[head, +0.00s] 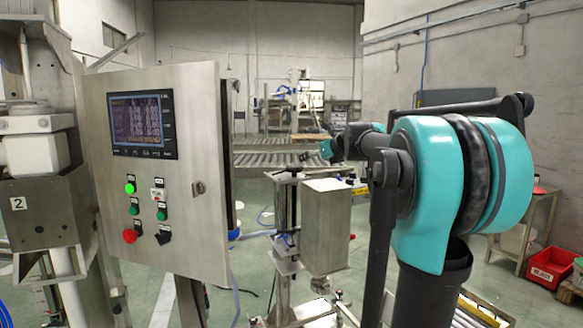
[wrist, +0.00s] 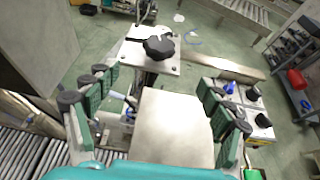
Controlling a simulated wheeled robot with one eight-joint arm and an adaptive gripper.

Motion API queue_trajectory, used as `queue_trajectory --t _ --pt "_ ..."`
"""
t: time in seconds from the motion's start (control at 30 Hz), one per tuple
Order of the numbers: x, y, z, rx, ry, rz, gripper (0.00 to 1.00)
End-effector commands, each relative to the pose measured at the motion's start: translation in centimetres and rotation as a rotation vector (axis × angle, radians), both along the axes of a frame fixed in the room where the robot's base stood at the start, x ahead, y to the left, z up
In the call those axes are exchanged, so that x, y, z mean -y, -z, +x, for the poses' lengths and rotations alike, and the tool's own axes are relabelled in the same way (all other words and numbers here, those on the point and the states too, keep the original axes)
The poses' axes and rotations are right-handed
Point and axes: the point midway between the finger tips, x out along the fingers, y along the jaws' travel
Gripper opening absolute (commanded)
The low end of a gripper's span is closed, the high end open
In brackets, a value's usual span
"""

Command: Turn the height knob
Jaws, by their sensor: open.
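A black lobed knob (wrist: 158,47) sits on a pale metal plate (wrist: 135,52) atop a stand, ahead of my gripper in the wrist view. In the head view a small dark shape, likely the same knob (head: 294,169), tops the post. My gripper (wrist: 156,82) is open, with green-padded fingers spread left and right and nothing between them. The knob lies beyond the fingertips in the picture and is apart from them. In the head view my arm reaches away toward the stand, and the gripper is small and partly hidden there.
A metal box (head: 326,228) is fixed beside the post, close to my arm; its top (wrist: 178,122) lies below my fingers. A control panel (head: 160,165) with screen and buttons stands at left. Roller conveyors (head: 275,158) lie behind. A red bin (head: 550,268) is at right.

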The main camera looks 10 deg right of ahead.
Motion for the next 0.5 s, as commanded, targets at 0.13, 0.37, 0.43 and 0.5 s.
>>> queue_trajectory --t 0.13,0.37,0.43,0.5 --pt "-0.5 0.4 1.3 -0.001 0.003 0.01 0.81" --pt "-1.9 2.0 5.0 -0.001 0.001 0.007 0.81" --pt "-2.3 2.6 6.2 -0.001 0.001 0.008 0.81" --pt "-2.7 3.1 7.4 -0.001 0.001 0.007 0.81"
